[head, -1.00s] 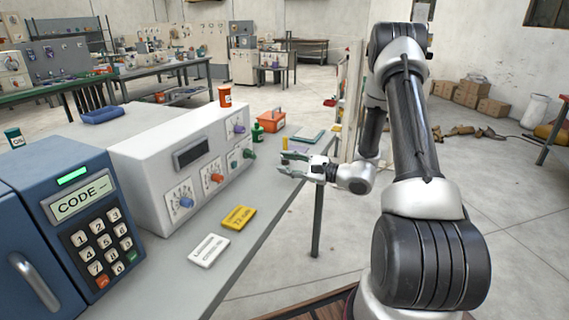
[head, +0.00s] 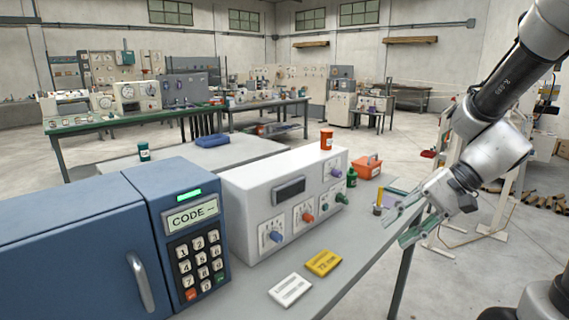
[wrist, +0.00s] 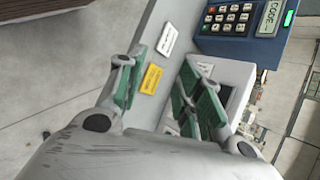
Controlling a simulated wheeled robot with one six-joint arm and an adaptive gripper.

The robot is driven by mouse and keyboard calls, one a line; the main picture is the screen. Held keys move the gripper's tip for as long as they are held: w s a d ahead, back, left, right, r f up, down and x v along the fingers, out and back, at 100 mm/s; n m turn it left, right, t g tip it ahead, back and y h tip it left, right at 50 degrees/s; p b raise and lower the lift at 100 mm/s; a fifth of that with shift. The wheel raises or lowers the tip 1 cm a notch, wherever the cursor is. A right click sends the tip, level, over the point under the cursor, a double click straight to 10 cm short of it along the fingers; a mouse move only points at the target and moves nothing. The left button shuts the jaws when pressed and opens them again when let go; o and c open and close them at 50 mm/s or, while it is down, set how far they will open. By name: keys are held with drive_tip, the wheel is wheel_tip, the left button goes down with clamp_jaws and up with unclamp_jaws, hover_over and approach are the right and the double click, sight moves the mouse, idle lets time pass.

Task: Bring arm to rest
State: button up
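My gripper (head: 405,226) is at the right in the head view, over the right end of the grey bench (head: 345,290). Its green-padded fingers are spread apart with nothing between them. The wrist view shows the same open fingers (wrist: 160,100), with the bench and its cards beyond them. My arm comes down from the upper right of the head view.
On the bench are a white panel box (head: 255,185) with coloured knobs, a blue keypad safe (head: 100,235), a yellow card (head: 322,263), a white card (head: 290,289), a green bottle (head: 351,178) and an orange toolbox (head: 368,167).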

drive_tip(key=s+d+r+n+t+h, duration=0.2)
drive_tip(key=s+d+r+h, duration=0.1)
drive_tip(key=d, duration=0.3)
drive_tip(key=s+d+r+n+t+h, duration=0.2)
drive_tip(key=s+d+r+n+h, duration=0.1)
drive_tip(key=s+d+r+h, duration=0.1)
drive_tip(key=s+d+h, duration=0.1)
drive_tip(key=d+h, duration=0.1)
drive_tip(key=shift+s+d, duration=0.3)
drive_tip(key=shift+s, duration=0.1)
